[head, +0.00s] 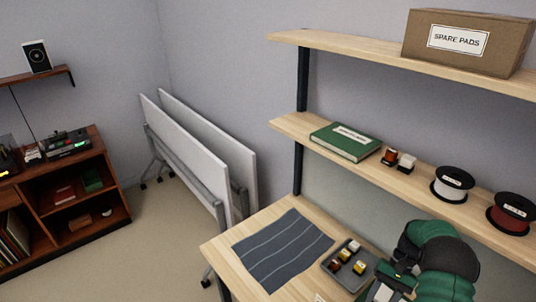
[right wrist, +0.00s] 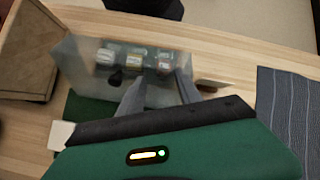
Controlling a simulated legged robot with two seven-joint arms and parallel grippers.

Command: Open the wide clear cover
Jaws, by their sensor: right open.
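In the head view my right arm is at the bottom right, beside the same tray (head: 331,262). My left gripper is not in view.
A striped grey mat (head: 283,249) lies on the desk left of the tray. Shelves above hold a green book (head: 345,142), two spools and a cardboard box (head: 466,42). Folded white tables (head: 195,140) lean by the wall. Open floor lies between cabinet (head: 85,190) and desk.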

